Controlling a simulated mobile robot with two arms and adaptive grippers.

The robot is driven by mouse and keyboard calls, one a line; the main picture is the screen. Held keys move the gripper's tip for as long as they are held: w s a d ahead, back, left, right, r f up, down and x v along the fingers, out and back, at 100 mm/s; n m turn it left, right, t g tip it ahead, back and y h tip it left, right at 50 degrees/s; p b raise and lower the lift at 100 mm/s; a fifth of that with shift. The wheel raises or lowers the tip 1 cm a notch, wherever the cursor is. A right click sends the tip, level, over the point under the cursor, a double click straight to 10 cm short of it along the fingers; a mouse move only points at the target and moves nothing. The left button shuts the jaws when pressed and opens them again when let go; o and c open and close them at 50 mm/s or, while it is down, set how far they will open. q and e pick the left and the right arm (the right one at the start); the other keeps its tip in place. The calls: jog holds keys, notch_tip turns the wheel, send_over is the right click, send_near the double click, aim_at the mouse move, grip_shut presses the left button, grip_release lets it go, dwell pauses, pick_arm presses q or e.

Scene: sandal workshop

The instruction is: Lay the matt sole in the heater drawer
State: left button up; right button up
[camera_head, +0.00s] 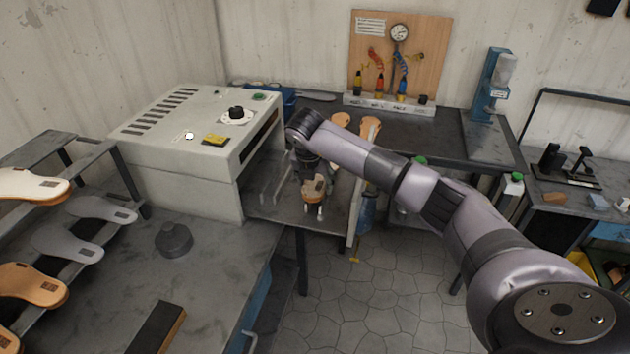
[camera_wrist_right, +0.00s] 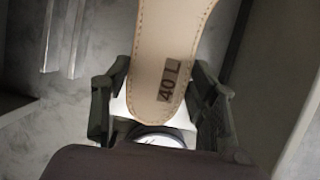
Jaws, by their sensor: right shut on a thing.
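The heater (camera_head: 165,165) is a pale grey box with a dial, and its drawer (camera_head: 268,208) stands pulled out on its right side. My right gripper (camera_head: 313,205) is over the open drawer, shut on a tan sole (camera_head: 314,184). In the right wrist view the sole (camera_wrist_right: 168,50) has a stitched edge and a "40 L" label, and its labelled end is between the fingers (camera_wrist_right: 160,100). Its finish looks matt. I cannot tell whether it touches the drawer floor. My right arm hides part of the drawer. My left gripper is not in view.
A rack (camera_head: 105,150) at left holds several soles. A dark round weight (camera_head: 173,240) stands on the near bench. Tan soles (camera_head: 370,128) lie on the back bench, near a gauge board (camera_head: 435,50). The drawer's front panel (camera_head: 354,215) rises right of my gripper.

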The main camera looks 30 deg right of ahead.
dwell(0.3)
jog(key=o, duration=1.3)
jog(key=shift+f, duration=0.1)
jog(key=v, duration=1.2)
